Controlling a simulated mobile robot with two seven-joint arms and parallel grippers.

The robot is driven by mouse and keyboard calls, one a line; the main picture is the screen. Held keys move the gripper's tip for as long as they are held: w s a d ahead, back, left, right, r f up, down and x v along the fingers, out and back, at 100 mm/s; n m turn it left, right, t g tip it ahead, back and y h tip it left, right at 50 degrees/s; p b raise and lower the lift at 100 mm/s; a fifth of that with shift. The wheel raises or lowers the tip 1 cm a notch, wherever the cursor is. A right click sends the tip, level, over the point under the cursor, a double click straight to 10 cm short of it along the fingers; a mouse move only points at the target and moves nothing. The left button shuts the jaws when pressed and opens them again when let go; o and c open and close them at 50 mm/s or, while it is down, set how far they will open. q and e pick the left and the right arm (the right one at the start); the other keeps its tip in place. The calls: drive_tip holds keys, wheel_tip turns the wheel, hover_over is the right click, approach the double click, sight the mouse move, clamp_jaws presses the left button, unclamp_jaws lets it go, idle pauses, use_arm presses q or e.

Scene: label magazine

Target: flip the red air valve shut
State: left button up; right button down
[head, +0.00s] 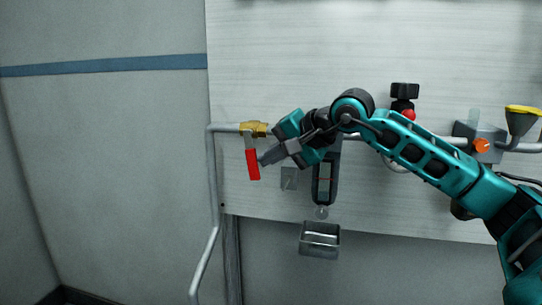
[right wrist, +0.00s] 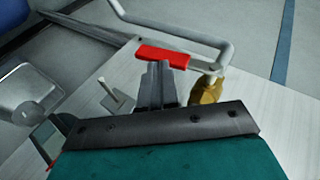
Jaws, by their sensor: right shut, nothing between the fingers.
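The red air valve handle (head: 253,164) hangs downward from a brass valve body (head: 253,129) on a grey pipe at the left of the board. My right gripper (head: 262,161) is shut and empty, its fingertips just to the right of the handle in the head view. In the right wrist view, the red handle (right wrist: 162,56) lies right at the tips of my shut fingers (right wrist: 158,68), and the brass body (right wrist: 206,90) shows to their right. I cannot tell whether the fingertips touch the handle. My left gripper is not in view.
A small metal tray (head: 320,238) is below the board. A dark gauge-like unit (head: 325,180) is right of the valve. An orange knob (head: 481,145) and a yellow-rimmed funnel (head: 522,118) are at the far right. The wall left of the pipe is free.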

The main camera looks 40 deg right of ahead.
use_arm(q)
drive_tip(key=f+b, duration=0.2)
drive_tip(key=b, duration=0.1)
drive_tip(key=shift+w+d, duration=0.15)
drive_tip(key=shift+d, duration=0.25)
use_arm(e)
drive_tip(key=v, duration=1.3)
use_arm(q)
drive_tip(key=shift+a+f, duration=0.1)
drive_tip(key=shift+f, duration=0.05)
use_arm(e)
drive_tip(key=shift+a+f, duration=0.1)
